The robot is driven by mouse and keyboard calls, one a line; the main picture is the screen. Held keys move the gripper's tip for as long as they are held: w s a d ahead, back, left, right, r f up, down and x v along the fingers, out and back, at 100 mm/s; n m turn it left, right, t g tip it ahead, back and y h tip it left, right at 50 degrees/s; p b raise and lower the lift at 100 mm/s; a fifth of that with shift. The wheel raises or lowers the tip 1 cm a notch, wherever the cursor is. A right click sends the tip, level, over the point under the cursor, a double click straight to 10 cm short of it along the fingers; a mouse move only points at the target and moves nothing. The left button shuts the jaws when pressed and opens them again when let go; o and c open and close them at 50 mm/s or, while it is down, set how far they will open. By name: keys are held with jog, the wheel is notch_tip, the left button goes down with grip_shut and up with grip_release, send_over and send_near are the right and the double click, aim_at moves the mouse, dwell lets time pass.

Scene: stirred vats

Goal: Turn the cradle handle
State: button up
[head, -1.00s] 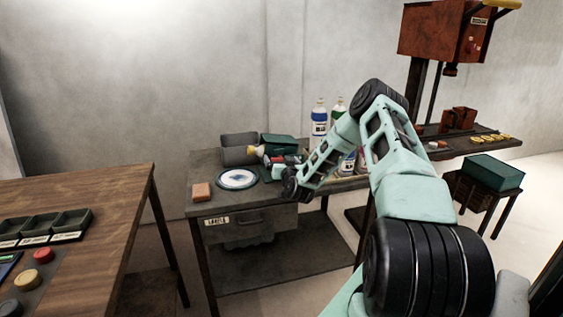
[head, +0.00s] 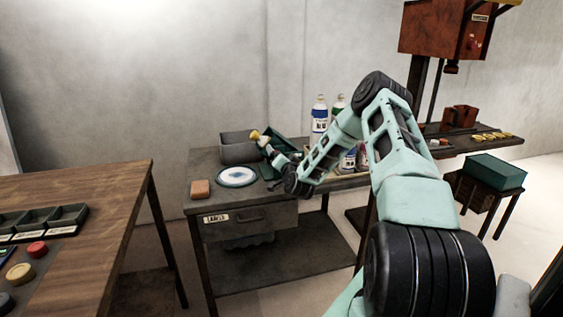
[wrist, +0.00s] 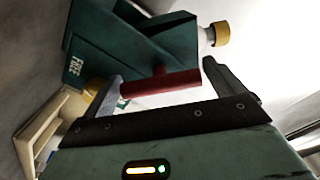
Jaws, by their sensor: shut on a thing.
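The dark green cradle (wrist: 130,40) fills the upper left of the wrist view, tilted, with a "FREE" label on its face. Its red handle (wrist: 165,82) is a round bar lying between the two fingers of my gripper (wrist: 162,74). My gripper is shut on this handle, one finger at each end. A pale bottle neck with a yellow cap (wrist: 221,34) sticks out past the cradle. In the head view the yellow cap (head: 255,134) points up and left, beside my gripper (head: 277,160). There the red handle is hidden or too small to make out.
A white plate (head: 237,176) and an orange block (head: 200,189) lie on the grey bench, with a grey bin (head: 238,148) behind. Bottles (head: 319,122) stand behind my forearm. A wooden table (head: 85,220) is at the left, with open floor between.

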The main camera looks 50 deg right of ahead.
jog(key=m+b, duration=0.2)
jog(key=m, duration=0.3)
jog(key=shift+s+f+m, duration=0.1)
jog(key=shift+f+m, duration=0.05)
jog(key=shift+m, duration=0.15)
jog(key=shift+m+b, duration=0.6)
jog(key=shift+m, duration=1.5)
jog(key=o, duration=0.6)
jog(key=v, duration=1.7)
jog(key=shift+s+b, duration=0.2)
jog(key=shift+b, duration=0.1)
